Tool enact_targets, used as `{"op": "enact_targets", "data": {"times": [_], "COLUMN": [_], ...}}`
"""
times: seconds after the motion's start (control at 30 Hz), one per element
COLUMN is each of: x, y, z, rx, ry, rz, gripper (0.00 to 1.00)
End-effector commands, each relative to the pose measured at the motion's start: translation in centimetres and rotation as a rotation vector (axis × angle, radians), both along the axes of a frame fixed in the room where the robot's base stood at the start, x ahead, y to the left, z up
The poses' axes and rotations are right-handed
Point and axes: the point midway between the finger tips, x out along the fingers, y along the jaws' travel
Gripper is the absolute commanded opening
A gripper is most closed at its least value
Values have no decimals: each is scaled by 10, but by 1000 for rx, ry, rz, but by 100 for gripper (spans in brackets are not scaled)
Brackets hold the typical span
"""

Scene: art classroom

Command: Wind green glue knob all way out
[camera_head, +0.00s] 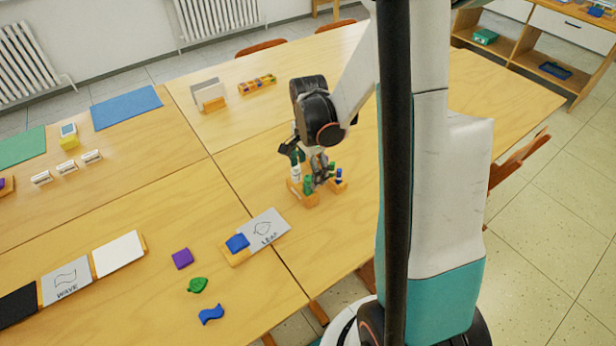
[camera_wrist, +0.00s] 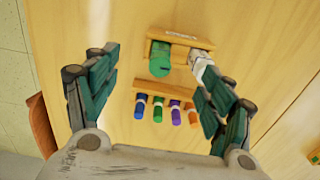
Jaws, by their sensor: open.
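A large green round piece, which looks like the green glue knob (camera_wrist: 160,62), sits at the left end of a labelled wooden holder (camera_wrist: 181,37) in the wrist view. A white cylinder (camera_wrist: 199,63) stands beside it in the same holder. My gripper (camera_wrist: 157,66) is open, with one finger on each side of the green knob and gaps between. The right finger is close to the white cylinder; I cannot tell if they touch. In the head view my gripper (camera_head: 306,157) points down over the holders, and partly hides the small parts there.
A second wooden rack in the wrist view holds blue (camera_wrist: 140,106), green (camera_wrist: 158,109), purple (camera_wrist: 175,112) and orange (camera_wrist: 193,114) capped pieces. In the head view a LEAF card (camera_head: 264,229) and a blue block (camera_head: 237,243) lie nearer.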

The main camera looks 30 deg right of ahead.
Motion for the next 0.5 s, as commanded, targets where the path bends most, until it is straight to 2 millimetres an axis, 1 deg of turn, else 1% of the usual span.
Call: {"op": "enact_targets", "data": {"times": [0.17,0.27,0.5], "x": [0,0,0], "y": [0,0,0], "z": [0,-1,-1], "rx": [0,0,0], "ry": [0,0,0], "rz": [28,125,431], "gripper": [75,75,75]}}
